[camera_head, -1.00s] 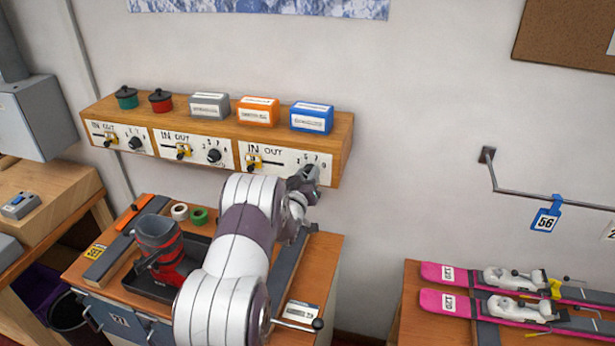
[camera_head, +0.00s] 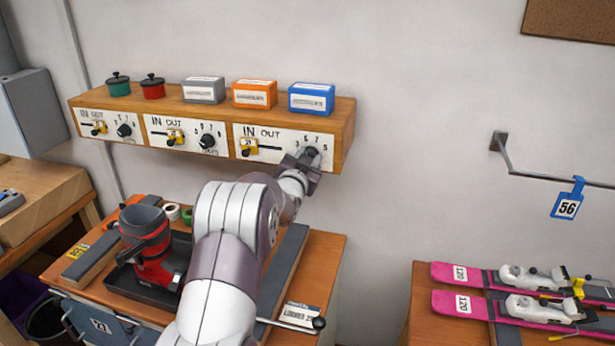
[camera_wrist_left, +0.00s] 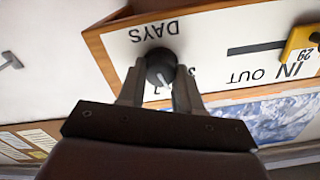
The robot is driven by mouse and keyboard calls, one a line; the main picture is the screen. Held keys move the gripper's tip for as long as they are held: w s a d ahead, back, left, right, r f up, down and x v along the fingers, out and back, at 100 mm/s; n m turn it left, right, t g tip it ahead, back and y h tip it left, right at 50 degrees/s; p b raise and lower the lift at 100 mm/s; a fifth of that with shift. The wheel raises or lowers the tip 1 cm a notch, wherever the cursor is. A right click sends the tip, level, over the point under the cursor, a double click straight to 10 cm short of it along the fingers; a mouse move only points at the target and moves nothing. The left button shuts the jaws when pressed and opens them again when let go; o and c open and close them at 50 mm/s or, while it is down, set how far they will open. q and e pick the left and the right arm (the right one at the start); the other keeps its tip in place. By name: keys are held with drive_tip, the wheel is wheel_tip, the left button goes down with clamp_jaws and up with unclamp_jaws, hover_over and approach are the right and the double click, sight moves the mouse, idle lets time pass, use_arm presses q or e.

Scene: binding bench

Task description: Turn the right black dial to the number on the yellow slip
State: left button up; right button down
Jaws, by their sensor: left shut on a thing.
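The right black dial (camera_head: 312,154) is on the rightmost white panel of the wooden shelf box, with numbers around it. My left gripper (camera_head: 306,161) is at this dial and partly covers it. In the left wrist view the gripper (camera_wrist_left: 161,85) is shut on the black dial (camera_wrist_left: 160,62), one finger on each side. The panel appears upside down there, with "DAYS" beside the dial; most dial numbers are hidden. My right gripper is not in view.
Two more panels hold a middle dial (camera_head: 207,141) and a left dial (camera_head: 124,130). Pots and coloured boxes, including a blue box (camera_head: 312,98), stand on the shelf. A red boot (camera_head: 148,245) stands on the bench below. Pink skis (camera_head: 470,274) lie at right.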

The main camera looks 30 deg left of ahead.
use_arm(q)
drive_tip(key=shift+f+m+b, duration=0.2)
drive_tip(key=shift+m+b, duration=3.5)
drive_tip(key=shift+b, duration=1.3)
drive_tip(key=o, duration=1)
drive_tip(key=shift+w, duration=0.1)
drive_tip(key=shift+o, duration=0.2)
drive_tip(key=b+v, duration=0.3)
drive_tip(key=v, duration=0.9)
drive_tip(key=shift+s+b, duration=0.35)
drive_tip(key=shift+s, duration=0.05)
drive_tip(key=shift+d, duration=0.1)
